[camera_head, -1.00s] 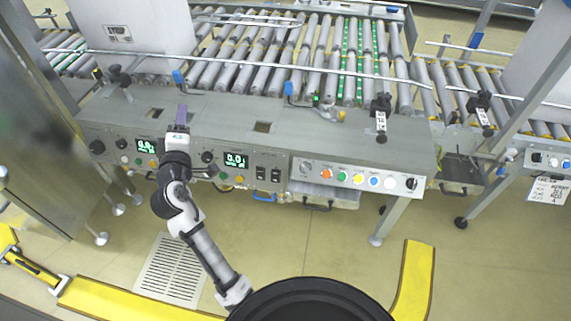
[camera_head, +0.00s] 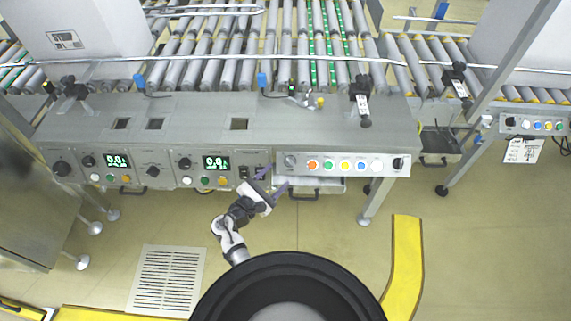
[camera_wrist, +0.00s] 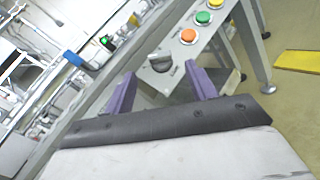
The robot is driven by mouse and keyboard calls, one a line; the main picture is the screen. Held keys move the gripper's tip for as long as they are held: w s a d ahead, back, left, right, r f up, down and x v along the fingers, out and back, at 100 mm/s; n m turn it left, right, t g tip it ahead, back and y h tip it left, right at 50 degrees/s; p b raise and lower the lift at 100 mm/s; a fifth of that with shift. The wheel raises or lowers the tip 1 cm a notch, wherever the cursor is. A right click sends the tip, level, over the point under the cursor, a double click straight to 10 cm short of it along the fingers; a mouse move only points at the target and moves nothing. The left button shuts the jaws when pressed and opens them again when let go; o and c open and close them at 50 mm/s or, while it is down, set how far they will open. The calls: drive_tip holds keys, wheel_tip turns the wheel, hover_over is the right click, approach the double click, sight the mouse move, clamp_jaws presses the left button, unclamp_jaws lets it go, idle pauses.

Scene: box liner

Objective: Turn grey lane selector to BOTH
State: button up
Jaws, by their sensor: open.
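The grey lane selector (camera_head: 290,161) is a round knob at the left end of the light button panel on the console front. It also shows in the wrist view (camera_wrist: 160,63), ahead and between the two fingers, next to the orange button. Its setting and any label are too small to read. My gripper (camera_head: 272,181) is open, with purple fingers apart and nothing between them. In the head view it is just below and left of the selector. In the wrist view the gripper (camera_wrist: 161,74) shows a finger on each side of the knob, with no clear contact.
Coloured buttons (camera_head: 345,165) sit right of the selector, and a black knob (camera_head: 398,163) is at the panel's right end. Black rocker switches (camera_head: 250,172) are to its left. Floor in front is open.

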sight(288, 162)
drive_tip(key=x, duration=0.5)
drive_tip(key=shift+w+d+p, duration=0.15)
drive_tip(key=shift+w+p, duration=0.15)
drive_tip(key=shift+w, duration=0.05)
drive_tip(key=shift+c, duration=0.5)
drive_tip(key=c, duration=0.9)
drive_tip(key=shift+m+g, duration=0.3)
drive_tip(key=shift+m, duration=0.1)
drive_tip(key=m+g, duration=0.1)
drive_tip(key=m+g+h+p, duration=0.1)
drive_tip(key=m+g, duration=0.2)
drive_tip(key=m, duration=0.1)
drive_tip(key=shift+w+r+g+h, duration=0.3)
drive_tip(key=shift+r+h, duration=0.05)
drive_tip(key=shift+h, duration=0.05)
drive_tip(key=shift+w+a+r+m+g+p, duration=0.1)
drive_tip(key=shift+m+g+p, duration=0.3)
drive_tip(key=shift+m+g, duration=0.55)
drive_tip(key=shift+w+a+m+g+p, duration=0.15)
drive_tip(key=shift+m+g+p, duration=0.25)
drive_tip(key=shift+m+g, duration=0.5)
drive_tip(key=shift+s, duration=0.1)
